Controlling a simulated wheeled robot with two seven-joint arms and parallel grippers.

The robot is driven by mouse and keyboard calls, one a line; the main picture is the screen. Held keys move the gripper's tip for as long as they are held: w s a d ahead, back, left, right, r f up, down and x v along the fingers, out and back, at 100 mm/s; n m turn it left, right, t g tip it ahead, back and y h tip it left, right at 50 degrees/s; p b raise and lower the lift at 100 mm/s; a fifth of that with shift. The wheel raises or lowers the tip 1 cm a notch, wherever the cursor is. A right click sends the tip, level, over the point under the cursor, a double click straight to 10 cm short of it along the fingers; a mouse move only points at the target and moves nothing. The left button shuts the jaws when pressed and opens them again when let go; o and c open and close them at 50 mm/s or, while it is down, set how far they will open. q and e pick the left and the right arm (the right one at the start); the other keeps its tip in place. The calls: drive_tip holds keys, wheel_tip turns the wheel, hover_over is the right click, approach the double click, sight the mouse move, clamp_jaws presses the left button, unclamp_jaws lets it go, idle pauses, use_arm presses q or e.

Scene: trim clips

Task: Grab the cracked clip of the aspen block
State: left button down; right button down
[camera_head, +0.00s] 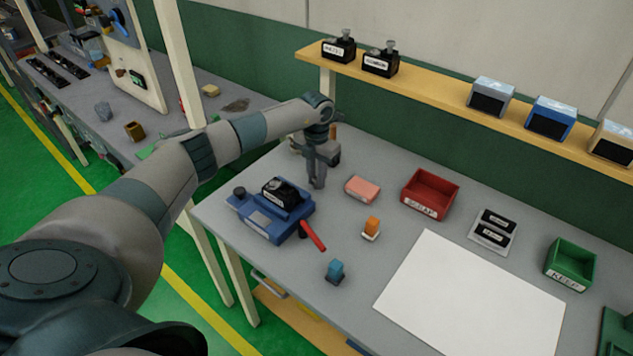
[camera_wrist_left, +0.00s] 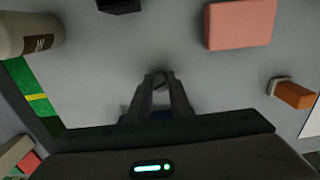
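A black block (camera_head: 280,193) with a small white label sits in a blue vise-like fixture (camera_head: 264,225) with a red handle; I cannot read the label. Two similar labelled black blocks stand on the shelf, one at its left end (camera_head: 339,49) and one beside it (camera_head: 380,62). Which block is aspen I cannot tell, and no crack shows at this size. My left gripper (camera_head: 317,184) points down over the table, behind and right of the fixture, apart from the block. In the left wrist view its fingertips (camera_wrist_left: 159,78) are close together; no held thing is clear. My right gripper is out of view.
A pink block (camera_head: 362,188), an orange piece (camera_head: 371,228) and a blue piece (camera_head: 335,271) lie near the fixture. A red bin (camera_head: 431,178), a labelled plate (camera_head: 492,245) and a green bin (camera_head: 571,262) stand farther right. A white sheet (camera_head: 470,295) covers the front.

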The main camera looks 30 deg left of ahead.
use_arm(q)
drive_tip(key=shift+r, duration=0.2)
idle(0.3)
drive_tip(key=shift+r+b, duration=0.55)
drive_tip(key=shift+b, duration=0.05)
wheel_tip(320, 180, up, 2)
drive_tip(key=shift+w+r+b, duration=0.1)
drive_tip(key=shift+r+b, duration=0.15)
drive_tip(key=shift+b, duration=0.6)
drive_tip(key=w+d+r+b, duration=0.4)
drive_tip(key=d+r, duration=0.3)
drive_tip(key=d, duration=0.3)
drive_tip(key=shift+w+d+b, duration=0.3)
drive_tip(key=shift+b, duration=0.05)
